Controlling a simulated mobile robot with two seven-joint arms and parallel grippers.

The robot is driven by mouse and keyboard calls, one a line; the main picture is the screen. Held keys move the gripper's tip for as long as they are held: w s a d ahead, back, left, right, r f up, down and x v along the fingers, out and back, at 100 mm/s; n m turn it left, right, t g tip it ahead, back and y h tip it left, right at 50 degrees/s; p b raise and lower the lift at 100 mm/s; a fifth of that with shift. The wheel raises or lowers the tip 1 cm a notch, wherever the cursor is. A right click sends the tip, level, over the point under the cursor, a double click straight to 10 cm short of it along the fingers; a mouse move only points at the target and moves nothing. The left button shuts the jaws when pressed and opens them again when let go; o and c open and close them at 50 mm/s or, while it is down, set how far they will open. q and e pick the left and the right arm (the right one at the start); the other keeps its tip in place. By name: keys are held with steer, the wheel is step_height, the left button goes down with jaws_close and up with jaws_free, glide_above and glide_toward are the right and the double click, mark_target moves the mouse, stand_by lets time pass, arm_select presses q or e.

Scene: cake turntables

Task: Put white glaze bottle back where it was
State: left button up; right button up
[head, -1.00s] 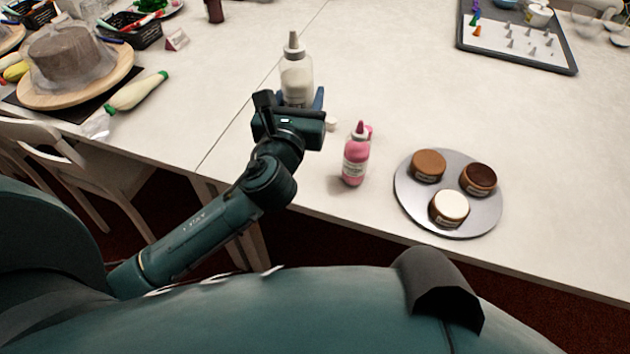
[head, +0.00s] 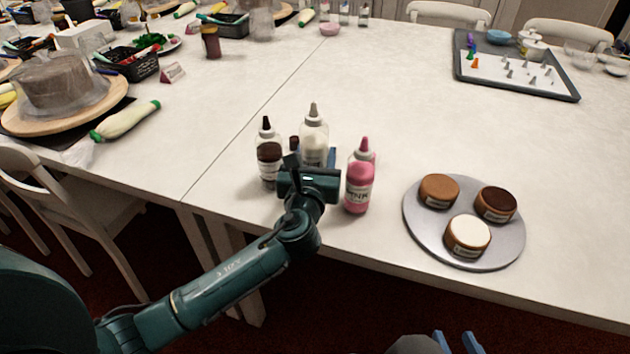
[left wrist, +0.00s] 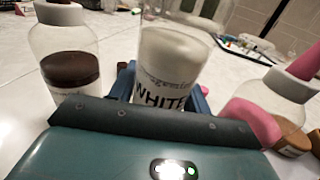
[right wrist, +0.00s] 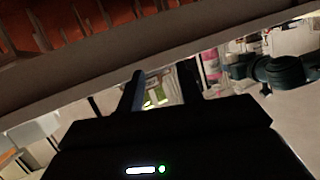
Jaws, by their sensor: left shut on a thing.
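The white glaze bottle (head: 314,138), clear with a pale nozzle, stands upright between the brown glaze bottle (head: 268,165) and the pink glaze bottle (head: 359,187). My left gripper (head: 312,160) is shut on it. In the left wrist view the white bottle (left wrist: 168,65) shows its WHITE label between the blue fingers. The brown bottle (left wrist: 68,70) is on its left and the pink bottle (left wrist: 265,105) on its right. The white bottle's base is hidden, so I cannot tell whether it touches the table. My right gripper (head: 457,343) is open and empty below the table's front edge.
A round grey tray (head: 415,225) with three glazed cakes lies right of the bottles. A baking tray (head: 520,90) with piping nozzles is at the back right. A wrapped cake on a wooden turntable (head: 105,108) is at the left.

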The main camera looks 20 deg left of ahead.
arm_select(q)
steer(key=shift+f, duration=0.6)
step_height(320, 180, down, 3)
steer(key=shift+f+b, duration=0.2)
steer(key=shift+b, duration=0.6)
steer(key=shift+f, duration=0.1)
arm_select(e)
steer(key=shift+s+d+r+t, duration=0.3)
steer(key=shift+s+d+r, duration=0.05)
steer(key=shift+r, duration=0.05)
steer(key=shift+f, duration=0.1)
arm_select(q)
steer(key=o, duration=0.7)
steer(key=shift+f, duration=0.1)
